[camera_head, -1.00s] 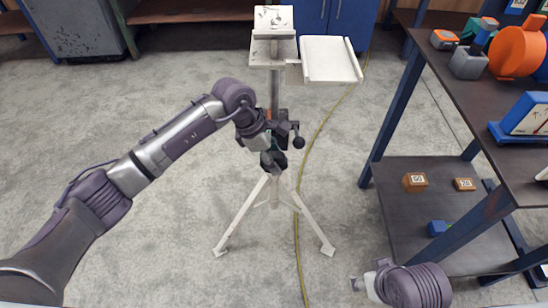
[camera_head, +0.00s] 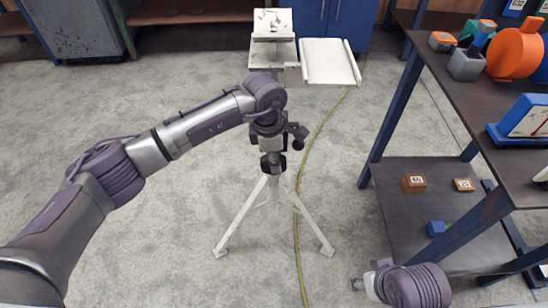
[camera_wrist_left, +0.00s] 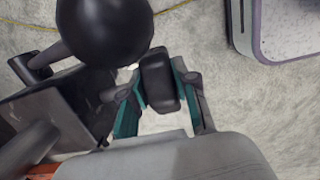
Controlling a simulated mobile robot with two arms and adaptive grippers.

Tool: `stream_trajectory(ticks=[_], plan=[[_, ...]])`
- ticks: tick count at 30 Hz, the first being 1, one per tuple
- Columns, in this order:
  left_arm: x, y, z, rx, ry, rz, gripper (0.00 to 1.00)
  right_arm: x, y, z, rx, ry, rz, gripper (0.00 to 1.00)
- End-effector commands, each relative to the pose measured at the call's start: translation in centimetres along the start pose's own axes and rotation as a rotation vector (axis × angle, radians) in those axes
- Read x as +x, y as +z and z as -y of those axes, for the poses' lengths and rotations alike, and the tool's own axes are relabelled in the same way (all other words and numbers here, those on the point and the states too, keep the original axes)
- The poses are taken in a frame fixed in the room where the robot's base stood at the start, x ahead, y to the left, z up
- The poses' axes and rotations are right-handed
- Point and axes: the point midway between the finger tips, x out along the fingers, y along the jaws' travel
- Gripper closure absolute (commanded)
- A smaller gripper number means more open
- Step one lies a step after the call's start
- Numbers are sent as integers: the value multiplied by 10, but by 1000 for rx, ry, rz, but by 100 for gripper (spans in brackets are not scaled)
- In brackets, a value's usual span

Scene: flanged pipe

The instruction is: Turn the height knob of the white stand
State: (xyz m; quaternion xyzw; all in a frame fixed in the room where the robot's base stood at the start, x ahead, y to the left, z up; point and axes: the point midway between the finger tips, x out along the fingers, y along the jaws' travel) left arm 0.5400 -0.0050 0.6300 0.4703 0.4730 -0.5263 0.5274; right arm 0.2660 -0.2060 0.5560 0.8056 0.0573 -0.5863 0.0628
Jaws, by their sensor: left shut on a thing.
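The white stand (camera_head: 325,249) stands upright on three spread legs, with plates on top. My left gripper (camera_head: 272,166) is at its column, below the plates, where the arm hides part of it. In the left wrist view, the two teal fingers of my left gripper (camera_wrist_left: 157,95) are shut on a dark rounded knob (camera_wrist_left: 158,78), one finger on each side. A larger black ball (camera_wrist_left: 104,28) is just beside it; it also shows right of the column in the head view (camera_head: 298,144). Part of my right arm shows at the lower right; its fingers cannot be made out.
A dark shelf unit (camera_head: 385,120) stands at the right, with a blue-framed gauge (camera_head: 525,115) and an orange round thing (camera_head: 516,52) on top. A yellow cable (camera_head: 318,135) runs along the floor behind the stand.

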Motion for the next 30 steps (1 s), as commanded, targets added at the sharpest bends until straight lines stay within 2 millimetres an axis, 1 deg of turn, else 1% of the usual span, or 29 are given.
stream_trajectory(ticks=[3,6,10,17,18,22,23,30], plan=[[1,4,0,5,3,-120,100,4,2,0,0,0,1,46],[2,4,0,2,2,-184,100,6,2,0,0,0,2,46],[2,4,0,0,3,-216,100,7,2,0,0,0,2,46],[2,3,0,-1,2,-215,100,6,2,0,0,1,2,46],[2,3,0,-1,2,-214,69,6,2,0,0,0,2,46],[2,3,0,-1,2,-214,48,6,2,0,0,1,1,46],[2,3,0,-1,2,-214,46,6,2,0,0,1,1,46],[2,3,0,-1,1,-213,46,5,1,0,2,0,-2,46]])
